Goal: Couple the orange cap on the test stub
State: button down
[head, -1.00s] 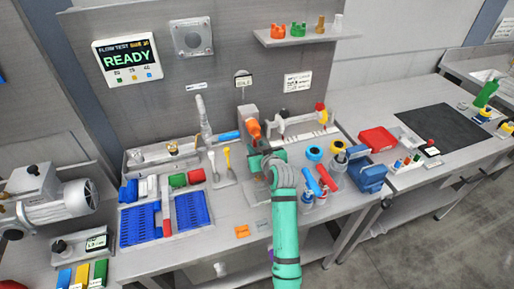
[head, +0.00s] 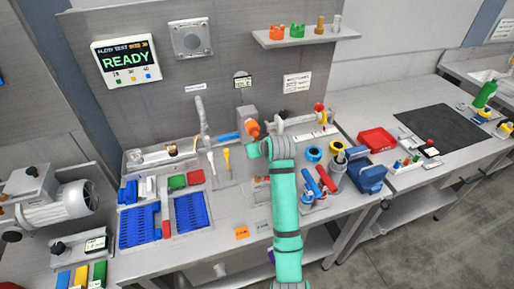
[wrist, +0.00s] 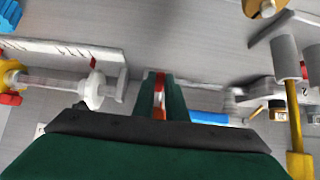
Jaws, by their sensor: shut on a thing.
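My gripper (wrist: 160,96) is shut, with a narrow orange-red strip of the orange cap (wrist: 159,112) showing between its dark green fingers. In the head view the orange cap (head: 252,128) shows just beyond my wrist, in front of a grey block, and my arm hides the fingers. A pipe fitting with a white round flange (wrist: 95,90) is at the left of the wrist view, apart from my fingers. I cannot tell for sure which part is the test stub. The cap's far end and any contact with a fitting are hidden.
A blue handle (wrist: 208,117) and a yellow-handled tool (wrist: 298,125) are at the right of the wrist view. The shelf (head: 300,38) holds several small fittings. Bottles, rings and a blue holder (head: 371,178) crowd the bench right of my arm. The display (head: 126,61) reads READY.

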jog(key=shift+r+g, duration=0.25)
jog(key=shift+g, duration=0.05)
jog(key=shift+s+d, duration=0.1)
jog(key=c, duration=1.8)
grip_release()
jog(key=shift+o, duration=0.2)
jog(key=shift+s, duration=0.1)
jog(key=v, duration=1)
jog(key=shift+r, duration=0.35)
jog(key=shift+s+a, duration=0.1)
jog(key=shift+a, duration=0.1)
